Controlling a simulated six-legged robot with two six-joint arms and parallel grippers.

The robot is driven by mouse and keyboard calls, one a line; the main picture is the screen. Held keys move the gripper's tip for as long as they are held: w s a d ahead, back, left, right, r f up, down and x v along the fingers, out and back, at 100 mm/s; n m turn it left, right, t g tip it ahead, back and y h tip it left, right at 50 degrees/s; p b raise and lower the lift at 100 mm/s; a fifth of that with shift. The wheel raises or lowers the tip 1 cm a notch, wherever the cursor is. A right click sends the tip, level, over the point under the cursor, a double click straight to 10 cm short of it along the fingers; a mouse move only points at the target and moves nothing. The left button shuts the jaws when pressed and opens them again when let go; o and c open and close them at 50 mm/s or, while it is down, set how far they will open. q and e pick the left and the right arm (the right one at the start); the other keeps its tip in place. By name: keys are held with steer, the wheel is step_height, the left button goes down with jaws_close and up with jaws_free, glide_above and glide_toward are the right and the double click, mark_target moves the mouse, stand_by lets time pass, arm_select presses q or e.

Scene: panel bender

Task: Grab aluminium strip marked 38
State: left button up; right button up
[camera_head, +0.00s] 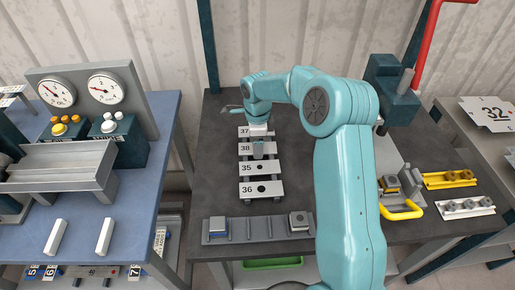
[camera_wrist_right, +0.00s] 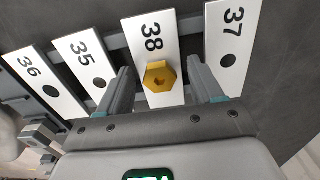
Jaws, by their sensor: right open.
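The white strip marked 38 (camera_head: 246,149) lies in a row with strips 37 (camera_head: 245,132), 35 (camera_head: 250,169) and 36 (camera_head: 251,190) on dark rails. In the right wrist view, strip 38 (camera_wrist_right: 150,32) runs between strips 35 (camera_wrist_right: 82,52) and 37 (camera_wrist_right: 231,28). A yellow hexagonal piece (camera_wrist_right: 160,76) covers the place where the other strips show a hole. My right gripper (camera_head: 258,150) is over strip 38, and its fingers (camera_wrist_right: 160,72) are open, one on each side of the strip. Whether they touch it I cannot tell. My left gripper is not in view.
A grey rail holder (camera_head: 258,228) stands in front of the strips. Yellow (camera_head: 450,179) and white (camera_head: 466,207) fixtures lie at the right of the dark table. A blue bench (camera_head: 80,225) with two gauges (camera_head: 58,92) stands at left. The table left of the strips is clear.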

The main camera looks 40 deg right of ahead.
steer(key=shift+s+f, duration=0.1)
steer(key=shift+f+b, duration=0.15)
steer(key=shift+b, duration=0.15)
steer(key=shift+c, duration=0.9)
steer(key=c, duration=0.7)
